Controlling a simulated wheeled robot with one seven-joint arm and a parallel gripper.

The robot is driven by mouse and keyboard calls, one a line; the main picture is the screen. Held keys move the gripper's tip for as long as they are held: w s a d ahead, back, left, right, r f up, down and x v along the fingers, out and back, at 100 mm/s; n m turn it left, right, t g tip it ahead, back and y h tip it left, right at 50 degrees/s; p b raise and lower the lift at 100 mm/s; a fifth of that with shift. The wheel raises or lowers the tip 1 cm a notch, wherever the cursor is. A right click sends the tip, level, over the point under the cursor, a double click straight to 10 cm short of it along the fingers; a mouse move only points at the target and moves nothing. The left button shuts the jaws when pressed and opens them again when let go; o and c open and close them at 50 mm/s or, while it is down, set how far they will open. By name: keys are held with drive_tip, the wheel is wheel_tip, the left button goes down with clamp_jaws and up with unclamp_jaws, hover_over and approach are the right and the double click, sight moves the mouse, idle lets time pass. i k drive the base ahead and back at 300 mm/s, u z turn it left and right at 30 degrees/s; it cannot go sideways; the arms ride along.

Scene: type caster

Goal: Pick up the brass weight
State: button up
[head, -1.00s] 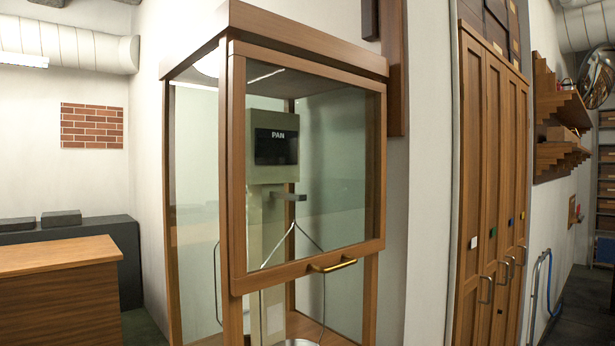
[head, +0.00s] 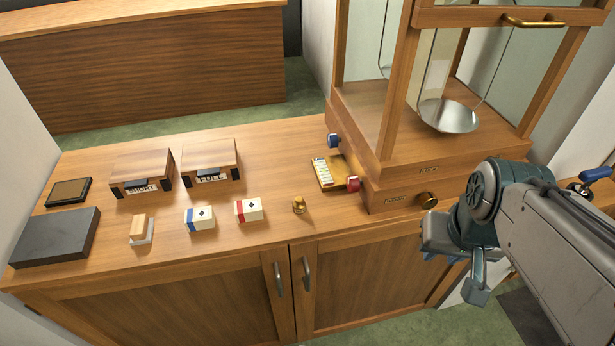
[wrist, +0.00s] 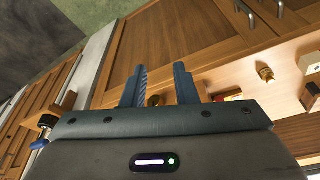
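The brass weight (head: 299,205) is a small gold knobbed piece standing upright on the wooden counter, near its front edge and right of the red-striped white box. It also shows in the wrist view (wrist: 265,72), to the right of my fingers. My gripper (wrist: 160,85) has its two blue fingers apart with nothing between them. In the head view my gripper (head: 478,272) hangs in front of the cabinet at the lower right, well right of the weight and apart from it.
A glass balance case (head: 430,160) with a metal pan (head: 449,116) stands at the counter's right. A brass tray (head: 331,175) lies between weight and case. A red-striped box (head: 249,210), a blue-striped box (head: 199,219) and a dark slab (head: 55,238) stand left. Counter around the weight is clear.

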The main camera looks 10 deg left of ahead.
sight(299, 205)
drive_tip(key=z, duration=2.6)
drive_tip(key=k, duration=1.35)
drive_tip(key=u, duration=2.2)
